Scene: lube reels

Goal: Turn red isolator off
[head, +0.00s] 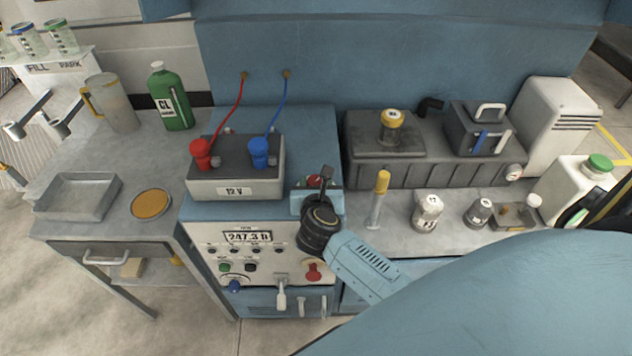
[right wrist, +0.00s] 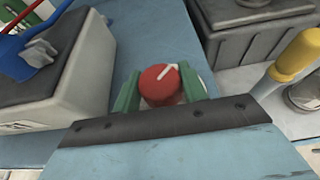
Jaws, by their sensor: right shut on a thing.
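The red isolator is a round red knob with a white pointer line (right wrist: 160,82). In the right wrist view the pointer slants toward the upper right. My right gripper (right wrist: 162,92) has a green finger on each side of the knob and is shut on it. In the head view my right gripper (head: 317,184) is over the right part of the blue cabinet top, beside the 12 V battery (head: 236,182). Only a little of the red knob shows there, with the wrist and fingers hiding the rest. My left gripper is not in view.
Red and blue terminal clamps with cables (head: 200,152) stand on the battery. A yellow-capped syringe (head: 378,198) and small bottles (head: 428,212) stand right of the gripper. The cabinet's front panel (head: 240,262) has a display, knobs and a red handle below the wrist.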

